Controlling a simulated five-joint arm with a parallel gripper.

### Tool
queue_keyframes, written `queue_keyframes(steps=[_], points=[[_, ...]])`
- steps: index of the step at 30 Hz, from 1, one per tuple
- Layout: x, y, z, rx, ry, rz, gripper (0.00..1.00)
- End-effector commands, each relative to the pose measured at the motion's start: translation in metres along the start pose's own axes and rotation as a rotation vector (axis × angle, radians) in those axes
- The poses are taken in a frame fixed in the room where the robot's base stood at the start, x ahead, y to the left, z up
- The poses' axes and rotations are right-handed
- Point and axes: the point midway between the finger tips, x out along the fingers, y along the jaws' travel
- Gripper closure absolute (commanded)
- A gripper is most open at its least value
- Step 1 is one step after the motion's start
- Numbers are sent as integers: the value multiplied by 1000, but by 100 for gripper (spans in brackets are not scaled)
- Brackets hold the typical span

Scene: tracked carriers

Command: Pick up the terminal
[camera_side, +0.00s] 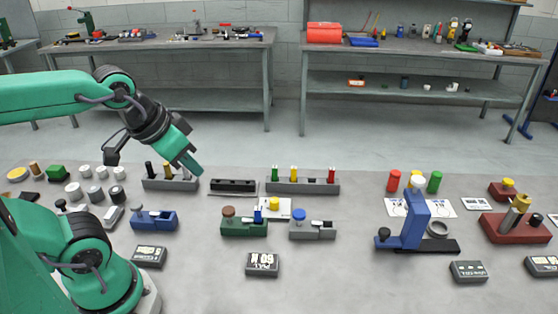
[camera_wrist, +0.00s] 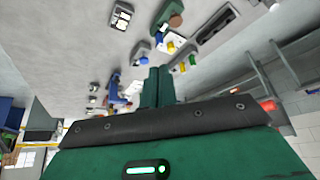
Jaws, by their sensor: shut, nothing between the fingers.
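My gripper (camera_side: 193,167) is shut and empty, pointing down and to the right above the bench. In the wrist view, its green fingers (camera_wrist: 158,86) are together with nothing between them. The fingertips appear close to a grey block (camera_side: 155,184) with upright pegs, but I cannot tell the gap. No part is clearly marked as the terminal. Small dark labelled boxes stand along the front, one at the left (camera_side: 150,256), one in the middle (camera_side: 262,264) and one at the right (camera_side: 468,271). A labelled box also shows in the wrist view (camera_wrist: 121,17).
A grey rack (camera_side: 300,187) holds green, yellow and red pegs. A green fixture (camera_side: 240,228), a blue fixture (camera_side: 154,219) and a tall blue stand (camera_side: 415,220) rise from the bench. Bare bench lies around the front boxes. Workbenches stand at the back.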

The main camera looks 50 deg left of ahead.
Motion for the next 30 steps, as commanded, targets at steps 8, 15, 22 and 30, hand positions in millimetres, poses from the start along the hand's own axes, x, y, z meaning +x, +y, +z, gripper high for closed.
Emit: queue_keyframes(steps=[8, 15, 22, 30], points=[[0, 0, 0, 0, 0, 0, 88], [0, 0, 0, 0, 0, 0, 59], [0, 0, 0, -2, -1, 0, 59], [9, 0, -9, -60, -42, -1, 59]])
